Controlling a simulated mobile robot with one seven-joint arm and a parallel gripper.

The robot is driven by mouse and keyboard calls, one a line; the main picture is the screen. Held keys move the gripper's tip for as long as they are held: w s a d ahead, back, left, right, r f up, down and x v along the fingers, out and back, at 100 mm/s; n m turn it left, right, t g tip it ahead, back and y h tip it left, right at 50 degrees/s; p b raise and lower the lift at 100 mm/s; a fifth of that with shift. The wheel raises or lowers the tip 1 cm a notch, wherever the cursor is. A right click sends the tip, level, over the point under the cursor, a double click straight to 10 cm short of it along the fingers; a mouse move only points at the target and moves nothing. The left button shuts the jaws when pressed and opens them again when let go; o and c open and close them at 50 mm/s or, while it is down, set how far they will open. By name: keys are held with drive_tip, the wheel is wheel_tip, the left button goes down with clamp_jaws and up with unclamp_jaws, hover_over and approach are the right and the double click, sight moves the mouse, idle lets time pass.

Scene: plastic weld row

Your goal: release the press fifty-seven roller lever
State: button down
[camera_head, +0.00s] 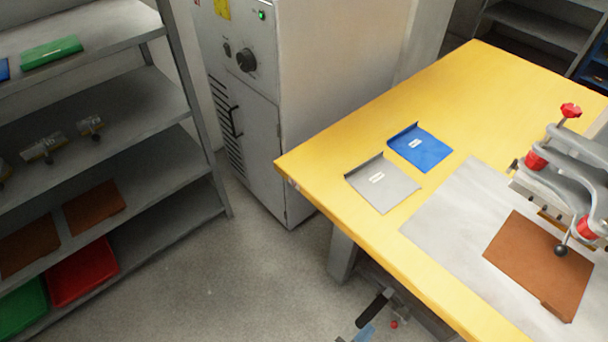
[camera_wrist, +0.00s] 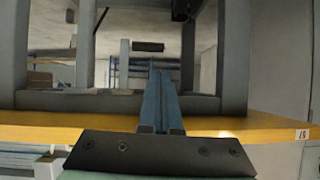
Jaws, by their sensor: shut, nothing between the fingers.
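A dark roller (camera_head: 373,308) on a lever shows beside the yellow table's front edge, low in the head view. In the wrist view a dark roller (camera_wrist: 148,46) shows just beyond my fingertips, among grey frame posts. My gripper (camera_wrist: 160,74) has its two blue fingers together, with nothing between them. A blue fingertip of my gripper (camera_head: 364,333) also shows at the bottom of the head view, close below the roller. I cannot tell whether they touch. A small white label (camera_wrist: 301,134), seemingly reading 57, is on the yellow table edge.
The yellow table (camera_head: 310,165) carries a grey tray (camera_head: 382,185), a blue tray (camera_head: 420,147), a brown sheet (camera_head: 535,262) and a clamp fixture (camera_head: 565,165). A small red knob (camera_head: 394,324) is near the roller. A shelf rack (camera_head: 115,105) stands left; the floor between is clear.

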drive_tip(key=w+a+r+n+t+y, duration=0.2)
drive_tip(key=w+a+r+t+y, duration=0.15)
drive_tip(key=w+r, duration=0.7)
drive_tip(key=w+a+r+n+t+y, duration=0.2)
drive_tip(key=w+a+r+t, duration=0.25)
drive_tip(key=w+r, duration=0.55)
drive_tip(key=w+a+r+n+t+y, duration=0.15)
drive_tip(key=a+r+n+y, duration=0.3)
drive_tip(key=r, duration=0.65)
drive_tip(key=w+a+r+n+t+y, duration=0.1)
drive_tip(key=w+a+r+n+y, duration=0.15)
drive_tip(key=a+r, duration=0.6)
drive_tip(key=s+d+r+t+h+p, duration=0.1)
drive_tip(key=s+r, duration=0.5)
drive_tip(key=r, duration=1.1)
drive_tip(key=s+d+r+t+h+p, duration=0.1)
drive_tip(key=s+d+r+t+p, duration=0.2)
drive_tip(key=r, duration=1.4)
drive_tip(key=s+d+r+m+t+h+p, duration=0.1)
drive_tip(key=s+r+t+p, duration=0.3)
drive_tip(key=s+r, duration=0.6)
wheel_tip(320, 180, up, 8)
drive_tip(key=shift+d+f+t+h+p, duration=0.1)
drive_tip(key=shift+d+t+h+p, duration=0.25)
drive_tip(key=shift+d+h+p, duration=0.35)
